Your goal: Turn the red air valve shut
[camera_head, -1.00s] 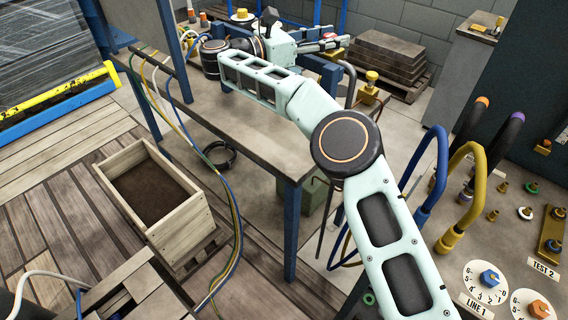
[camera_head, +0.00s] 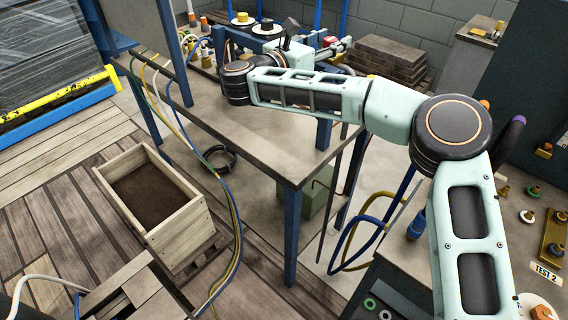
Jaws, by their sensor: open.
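A small red knob (camera_head: 329,41), which looks like the red air valve, shows at the far end of the bench, by the blue frame. My gripper (camera_head: 338,48) is at the end of my outstretched arm, right beside the red knob in the picture. Its fingers look spread, pointing right. The fingers partly cover the area under the knob, and I cannot tell whether they touch it. The valve's body and its turn position are hidden or too small to tell.
A yellow knob (camera_head: 241,18) and a black knob (camera_head: 267,23) sit on white dials behind my wrist. The bench top (camera_head: 215,115) is mostly clear. A wooden crate (camera_head: 180,232) stands on the floor. Stacked slabs (camera_head: 392,58) lie behind, and hoses (camera_head: 232,225) hang down from the bench.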

